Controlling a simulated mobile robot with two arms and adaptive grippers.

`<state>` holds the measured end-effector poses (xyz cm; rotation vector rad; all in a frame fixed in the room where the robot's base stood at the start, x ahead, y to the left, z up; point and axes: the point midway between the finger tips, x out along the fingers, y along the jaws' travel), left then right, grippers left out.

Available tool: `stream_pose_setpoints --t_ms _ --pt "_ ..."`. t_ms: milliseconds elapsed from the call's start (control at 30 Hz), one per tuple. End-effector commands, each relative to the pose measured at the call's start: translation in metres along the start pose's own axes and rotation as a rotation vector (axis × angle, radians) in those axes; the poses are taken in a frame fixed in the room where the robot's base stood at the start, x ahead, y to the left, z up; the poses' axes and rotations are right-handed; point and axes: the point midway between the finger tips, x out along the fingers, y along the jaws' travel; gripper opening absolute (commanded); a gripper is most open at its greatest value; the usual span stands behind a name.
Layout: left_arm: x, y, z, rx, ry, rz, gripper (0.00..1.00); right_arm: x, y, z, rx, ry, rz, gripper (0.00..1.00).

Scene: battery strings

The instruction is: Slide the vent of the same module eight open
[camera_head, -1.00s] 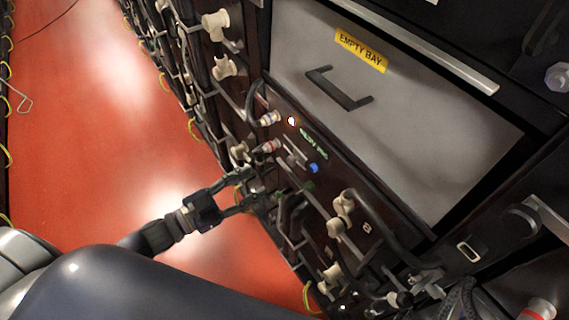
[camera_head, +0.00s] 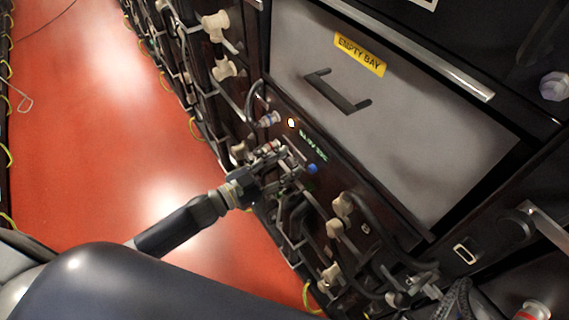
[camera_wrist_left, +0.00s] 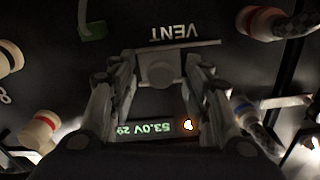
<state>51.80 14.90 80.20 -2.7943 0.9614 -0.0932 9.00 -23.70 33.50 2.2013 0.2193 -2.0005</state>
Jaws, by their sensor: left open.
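The vent slider shows in the left wrist view as a grey knob (camera_wrist_left: 158,70) on a slot below the upside-down VENT label (camera_wrist_left: 173,32). My left gripper (camera_wrist_left: 160,72) is open, with one finger on each side of the knob; whether they touch it I cannot tell. In the head view my left gripper (camera_head: 284,162) is at the module's front panel (camera_head: 325,178), below the EMPTY BAY panel, and covers the slider. A lit green readout (camera_wrist_left: 146,130) starting 53.0V and a glowing amber light (camera_wrist_left: 189,125) sit near the fingers. My right gripper is not in view.
A grey EMPTY BAY panel (camera_head: 400,110) with a black handle (camera_head: 338,92) is above. Cable plugs (camera_wrist_left: 262,22) and connectors (camera_wrist_left: 40,128) flank the vent closely. More cabled modules lie below. The red floor (camera_head: 90,130) at left is clear.

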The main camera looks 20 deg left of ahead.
Motion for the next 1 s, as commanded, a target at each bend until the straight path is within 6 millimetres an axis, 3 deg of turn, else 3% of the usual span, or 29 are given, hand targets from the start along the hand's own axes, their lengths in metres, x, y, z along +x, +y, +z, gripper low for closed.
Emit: stream_pose_setpoints --t_ms 200,400,733,1000 --pt "0.0 0.0 0.0 0.0 0.0 0.0 0.45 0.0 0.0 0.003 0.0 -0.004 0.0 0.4" --pt "0.0 0.0 0.0 0.001 0.0 0.0 0.01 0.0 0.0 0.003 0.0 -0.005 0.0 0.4" --pt "0.001 -0.005 0.001 0.002 0.001 0.0 0.0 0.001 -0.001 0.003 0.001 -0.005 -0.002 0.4" --pt "0.001 -0.043 0.009 0.005 0.001 -0.001 0.0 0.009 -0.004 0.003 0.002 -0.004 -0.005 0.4"
